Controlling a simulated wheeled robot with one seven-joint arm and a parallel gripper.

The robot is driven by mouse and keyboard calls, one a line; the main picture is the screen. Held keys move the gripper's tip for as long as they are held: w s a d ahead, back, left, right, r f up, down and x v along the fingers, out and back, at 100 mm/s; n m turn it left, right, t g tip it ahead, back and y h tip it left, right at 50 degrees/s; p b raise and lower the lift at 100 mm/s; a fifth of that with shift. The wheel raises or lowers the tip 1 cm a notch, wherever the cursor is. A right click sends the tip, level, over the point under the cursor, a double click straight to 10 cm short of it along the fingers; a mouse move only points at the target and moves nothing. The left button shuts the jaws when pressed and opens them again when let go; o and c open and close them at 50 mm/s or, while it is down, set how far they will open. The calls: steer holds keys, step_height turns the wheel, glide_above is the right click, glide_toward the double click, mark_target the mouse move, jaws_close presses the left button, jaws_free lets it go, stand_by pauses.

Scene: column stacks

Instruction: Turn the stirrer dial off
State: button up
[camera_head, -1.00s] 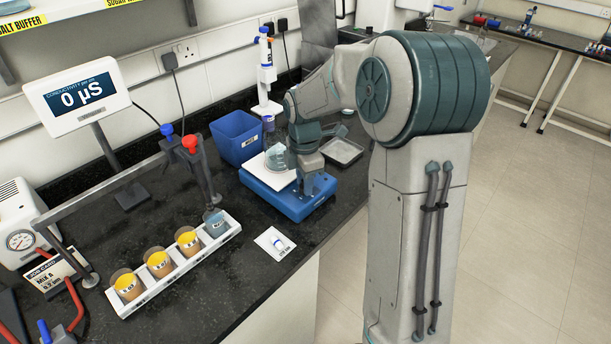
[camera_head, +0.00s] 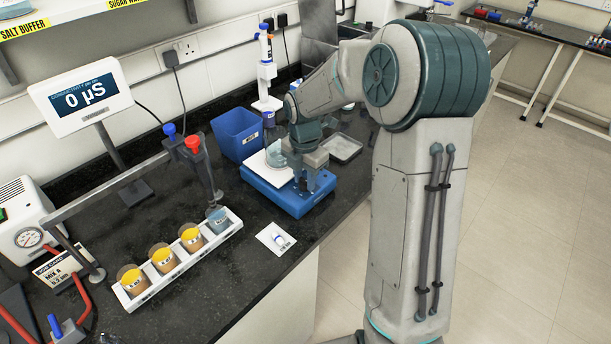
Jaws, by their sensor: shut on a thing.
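The stirrer (camera_head: 262,187) is a blue box with a white top plate (camera_head: 256,164), on the black bench near its front edge. A glass beaker (camera_head: 276,153) stands on the plate, partly behind my gripper. My gripper (camera_head: 312,194) points down at the right part of the stirrer's front. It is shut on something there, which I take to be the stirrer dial. The dial itself is hidden by my gripper, so its setting cannot be seen.
A blue bin (camera_head: 237,135) and a pipette on a stand (camera_head: 266,75) are behind the stirrer. A grey tray (camera_head: 343,148) lies to its right. A white rack (camera_head: 218,238) with several cups and a meter display (camera_head: 85,97) stand left.

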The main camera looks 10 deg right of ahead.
steer(key=shift+w+r, duration=0.15)
steer(key=shift+w, duration=0.05)
steer(key=o, duration=0.7)
step_height(320, 180, up, 14)
steer(key=shift+b, duration=0.35)
steer(key=shift+f, duration=0.2)
